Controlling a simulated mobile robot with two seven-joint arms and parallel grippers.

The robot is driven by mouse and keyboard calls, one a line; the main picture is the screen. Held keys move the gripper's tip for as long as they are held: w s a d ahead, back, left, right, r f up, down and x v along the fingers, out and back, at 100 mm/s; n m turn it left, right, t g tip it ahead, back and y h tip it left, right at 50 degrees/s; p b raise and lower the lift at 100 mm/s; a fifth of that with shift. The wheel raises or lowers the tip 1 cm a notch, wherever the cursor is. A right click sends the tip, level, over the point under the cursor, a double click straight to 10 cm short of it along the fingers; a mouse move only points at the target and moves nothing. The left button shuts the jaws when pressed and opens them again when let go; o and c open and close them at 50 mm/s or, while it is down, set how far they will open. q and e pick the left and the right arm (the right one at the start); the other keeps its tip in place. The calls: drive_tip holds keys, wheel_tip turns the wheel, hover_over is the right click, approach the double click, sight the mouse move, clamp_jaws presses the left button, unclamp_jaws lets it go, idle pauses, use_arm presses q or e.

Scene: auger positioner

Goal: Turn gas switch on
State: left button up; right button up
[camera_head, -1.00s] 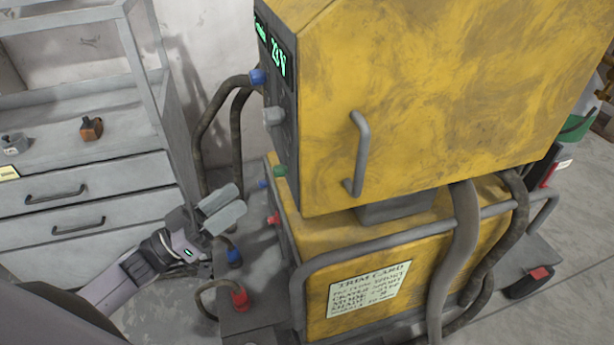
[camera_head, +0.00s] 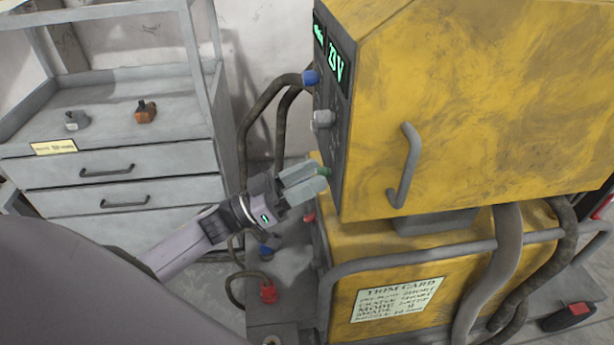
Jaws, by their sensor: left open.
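The yellow machine (camera_head: 470,90) stands at the right, its dark control panel (camera_head: 337,110) seen at a steep angle on its left side. The panel has green lit displays (camera_head: 335,63), a blue connector (camera_head: 311,77), a grey knob (camera_head: 323,118) and a green piece (camera_head: 322,171) low down. A small red part (camera_head: 309,217) shows on the lower yellow unit. I cannot tell which part is the gas switch. My left gripper (camera_head: 308,182) is open, its fingers beside the green piece; contact cannot be told. My right gripper is not in view.
A grey drawer cabinet (camera_head: 110,175) at the left holds a grey block (camera_head: 75,120) and an orange-brown block (camera_head: 145,111). Dark hoses (camera_head: 243,130) loop left of the panel. Red (camera_head: 268,292) and blue (camera_head: 267,250) connectors sit below my gripper. A grey rail (camera_head: 400,262) runs around the lower unit.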

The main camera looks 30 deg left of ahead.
use_arm(q)
clamp_jaws()
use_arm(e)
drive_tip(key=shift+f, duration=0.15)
use_arm(q)
drive_tip(key=shift+w+a+r+m+g+h+b, duration=0.15)
drive_tip(key=shift+m+g+h+b, duration=0.4)
drive_tip(key=shift+m+g+b, duration=2.4)
drive_tip(key=shift+w+a+r+m+g+h+b, duration=0.15)
drive_tip(key=shift+m+g+h+b, duration=0.5)
drive_tip(key=shift+m, duration=4.55)
drive_tip(key=shift+w+a+m+g+h+b, duration=0.15)
drive_tip(key=shift+m+g+h+b, duration=0.25)
drive_tip(key=shift+m+g+b, duration=2.6)
use_arm(e)
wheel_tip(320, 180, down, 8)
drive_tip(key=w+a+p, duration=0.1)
drive_tip(key=p, duration=0.1)
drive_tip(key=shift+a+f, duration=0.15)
use_arm(q)
drive_tip(key=shift+m+t, duration=1.2)
drive_tip(key=shift+m, duration=0.05)
unclamp_jaws()
drive_tip(key=shift+d, duration=0.1)
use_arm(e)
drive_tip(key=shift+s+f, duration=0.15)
